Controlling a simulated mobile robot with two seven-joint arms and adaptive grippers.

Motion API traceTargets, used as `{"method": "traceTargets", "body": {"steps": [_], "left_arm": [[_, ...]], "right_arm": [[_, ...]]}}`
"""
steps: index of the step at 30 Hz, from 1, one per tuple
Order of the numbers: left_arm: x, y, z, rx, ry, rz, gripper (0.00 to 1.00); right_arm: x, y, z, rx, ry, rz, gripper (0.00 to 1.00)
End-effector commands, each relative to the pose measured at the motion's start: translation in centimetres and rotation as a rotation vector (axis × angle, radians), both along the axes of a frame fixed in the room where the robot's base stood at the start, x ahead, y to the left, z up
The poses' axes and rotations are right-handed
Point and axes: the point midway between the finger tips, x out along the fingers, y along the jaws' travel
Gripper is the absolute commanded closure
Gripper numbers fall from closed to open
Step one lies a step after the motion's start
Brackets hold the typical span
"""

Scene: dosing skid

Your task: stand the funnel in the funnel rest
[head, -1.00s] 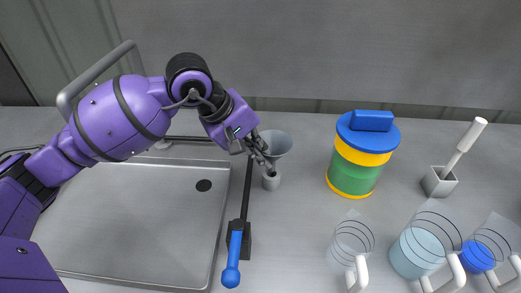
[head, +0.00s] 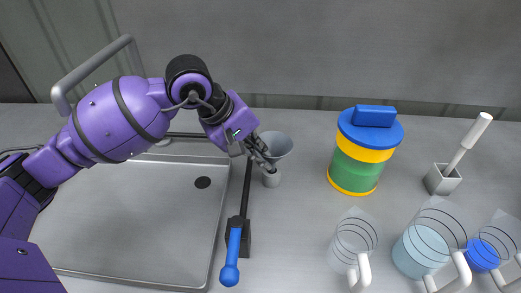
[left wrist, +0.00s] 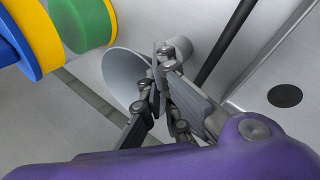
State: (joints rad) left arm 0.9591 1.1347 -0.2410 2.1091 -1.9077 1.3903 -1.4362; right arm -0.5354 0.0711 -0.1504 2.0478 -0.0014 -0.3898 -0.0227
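The grey funnel (head: 279,144) is upright with its wide mouth up, just right of the tray. A small pale cylinder, which looks like the funnel rest (head: 272,180), stands directly under it. My left gripper (head: 264,160) is at the funnel's narrow lower part, just above the rest. In the left wrist view the fingers (left wrist: 160,75) are close together between the funnel cone (left wrist: 122,78) and the rest (left wrist: 181,46), and look shut on the stem. The fingers hide the stem, so I cannot tell how deep it sits in the rest. My right gripper is out of view.
A metal tray (head: 150,225) lies left. A blue-handled valve lever (head: 232,255) stands in front. A blue, yellow and green canister (head: 358,170) is right of the funnel. Several clear jugs (head: 350,240) stand front right, and a brush holder (head: 442,180) far right.

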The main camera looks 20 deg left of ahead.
Motion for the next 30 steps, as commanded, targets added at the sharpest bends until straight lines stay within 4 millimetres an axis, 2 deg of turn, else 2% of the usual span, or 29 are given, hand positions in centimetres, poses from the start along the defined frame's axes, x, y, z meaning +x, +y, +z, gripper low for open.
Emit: {"method": "traceTargets", "body": {"steps": [15, 30], "left_arm": [[0.0, 0.0, -1.4, 0.0, 0.0, 0.0, 1.0], [0.0, 0.0, -2.6, 0.0, 0.0, 0.0, 1.0]], "right_arm": [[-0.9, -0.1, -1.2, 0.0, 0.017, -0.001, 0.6], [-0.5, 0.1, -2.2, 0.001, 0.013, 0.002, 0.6]]}}
